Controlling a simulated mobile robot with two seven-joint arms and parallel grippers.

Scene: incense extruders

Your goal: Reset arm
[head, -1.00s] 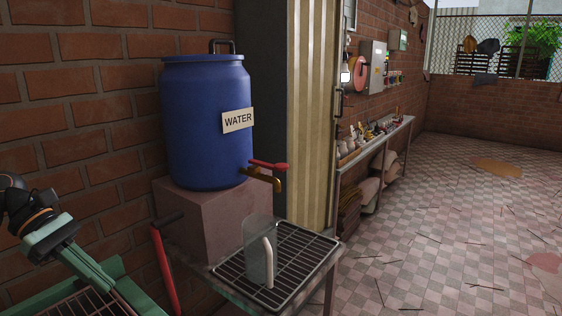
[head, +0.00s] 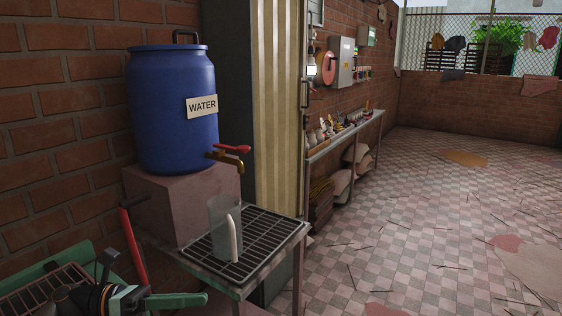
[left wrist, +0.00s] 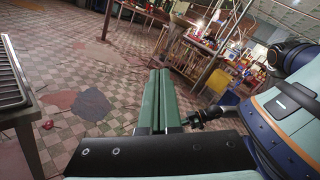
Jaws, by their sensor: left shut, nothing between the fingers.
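My left gripper (head: 178,300) shows at the lower left of the head view, in front of the green machine and beside the drain table. Its green fingers are closed together with nothing between them. The closed fingers also show in the left wrist view (left wrist: 158,100), pointing out over open floor. My right gripper is not in view.
A blue water barrel (head: 172,110) with a red-handled tap (head: 230,152) stands on a block. A clear pitcher (head: 222,232) stands on the drain rack (head: 258,258). A red lever (head: 132,245) rises nearby. Checkered floor (head: 440,215) is open at right, with scattered sticks.

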